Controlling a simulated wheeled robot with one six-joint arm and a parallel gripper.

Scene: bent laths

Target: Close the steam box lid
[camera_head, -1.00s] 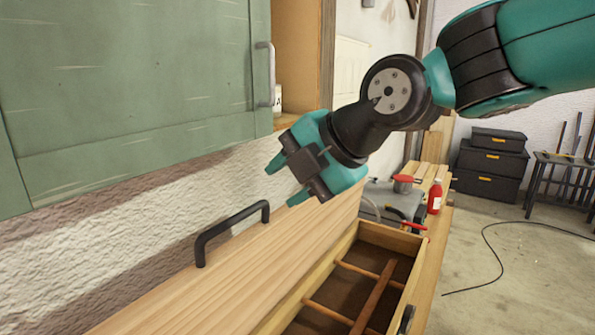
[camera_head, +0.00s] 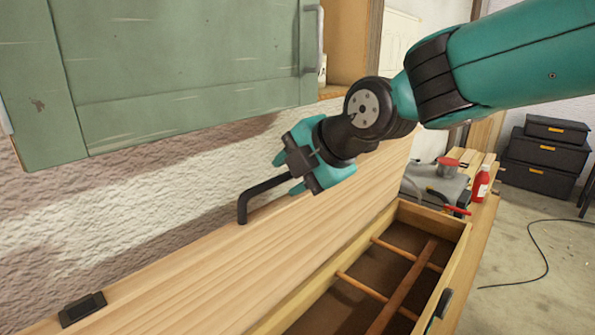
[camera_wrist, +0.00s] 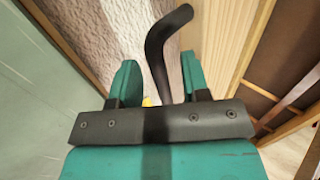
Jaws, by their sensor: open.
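The steam box (camera_head: 462,245) is a long wooden box with its top open, showing slats over a dark inside. Its pale wooden lid (camera_head: 200,270) stands raised along the wall side of the box. A black bar handle (camera_head: 243,207) is on the lid near its upper edge. My teal gripper (camera_head: 286,173) is open at the right end of this handle, which its fingers partly hide. In the wrist view the handle (camera_wrist: 162,50) runs between my two spread fingers (camera_wrist: 158,75). Whether either finger touches it, I cannot tell.
A green cabinet (camera_head: 190,60) with a grey door handle hangs on the wall at upper left, above the lid. Black boxes (camera_head: 545,150) and a cable lie on the floor at right.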

